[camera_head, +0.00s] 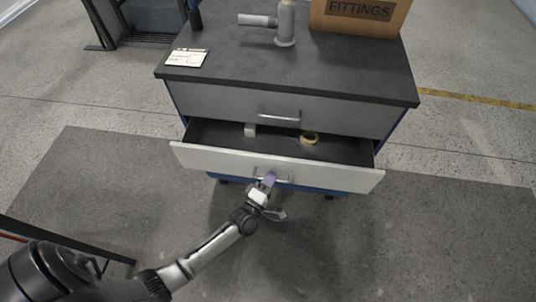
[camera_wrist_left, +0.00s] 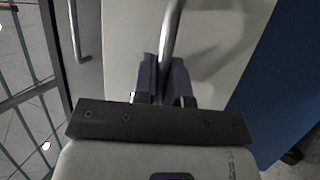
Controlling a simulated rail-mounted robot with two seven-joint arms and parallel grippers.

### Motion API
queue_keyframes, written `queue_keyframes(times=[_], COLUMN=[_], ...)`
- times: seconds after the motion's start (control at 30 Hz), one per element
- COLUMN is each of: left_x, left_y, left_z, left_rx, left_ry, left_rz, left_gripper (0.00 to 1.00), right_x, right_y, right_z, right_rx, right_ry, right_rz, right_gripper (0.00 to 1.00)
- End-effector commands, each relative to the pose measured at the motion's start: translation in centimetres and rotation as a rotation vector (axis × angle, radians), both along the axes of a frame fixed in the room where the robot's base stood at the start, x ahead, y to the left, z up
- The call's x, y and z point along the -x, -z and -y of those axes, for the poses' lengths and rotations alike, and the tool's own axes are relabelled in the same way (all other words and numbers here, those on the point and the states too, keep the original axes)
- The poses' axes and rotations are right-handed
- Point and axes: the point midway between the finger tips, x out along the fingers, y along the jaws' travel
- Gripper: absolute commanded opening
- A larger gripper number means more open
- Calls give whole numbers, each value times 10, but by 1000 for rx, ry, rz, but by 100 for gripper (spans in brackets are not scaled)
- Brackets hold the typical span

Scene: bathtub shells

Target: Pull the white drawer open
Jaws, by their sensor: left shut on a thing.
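The white drawer (camera_head: 200,157) is the lower of two drawers in the cabinet and stands well out from it, its inside showing. My left gripper (camera_head: 268,180) is at the bar handle (camera_head: 284,179) on the drawer's front. In the left wrist view the purple fingers (camera_wrist_left: 163,78) are shut around the metal handle (camera_wrist_left: 171,35), with the white drawer front (camera_wrist_left: 215,45) behind. My right gripper is not in view.
The upper drawer (camera_head: 230,103) is closed. A roll of tape (camera_head: 309,138) and a pale block (camera_head: 250,130) lie in the open drawer. A label card (camera_head: 187,57), a grey tool (camera_head: 285,25) and a cardboard FITTINGS box (camera_head: 360,18) are on top. Bare floor mat lies in front.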

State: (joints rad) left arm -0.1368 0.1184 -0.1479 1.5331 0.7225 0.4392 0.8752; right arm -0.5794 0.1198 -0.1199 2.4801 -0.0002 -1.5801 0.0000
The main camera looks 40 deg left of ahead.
Motion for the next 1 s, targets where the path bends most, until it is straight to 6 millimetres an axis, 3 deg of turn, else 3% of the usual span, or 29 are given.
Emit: queue_keyframes(times=[0.1, 0.5, 0.7, 1.0], left_x=[31, 119, 148, 169], left_y=[-5, -3, -2, -1], left_z=[17, 66, 83, 95], left_rx=[2, 2, 2, 1], left_ry=[0, 0, -1, -2], left_rz=[-2, 0, 0, 3], left_gripper=[0, 0, 0, 0], right_x=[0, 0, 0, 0], right_y=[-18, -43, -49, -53], right_z=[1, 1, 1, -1], right_rx=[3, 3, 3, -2], right_ry=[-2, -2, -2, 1], right_rz=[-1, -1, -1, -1], right_gripper=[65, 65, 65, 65])
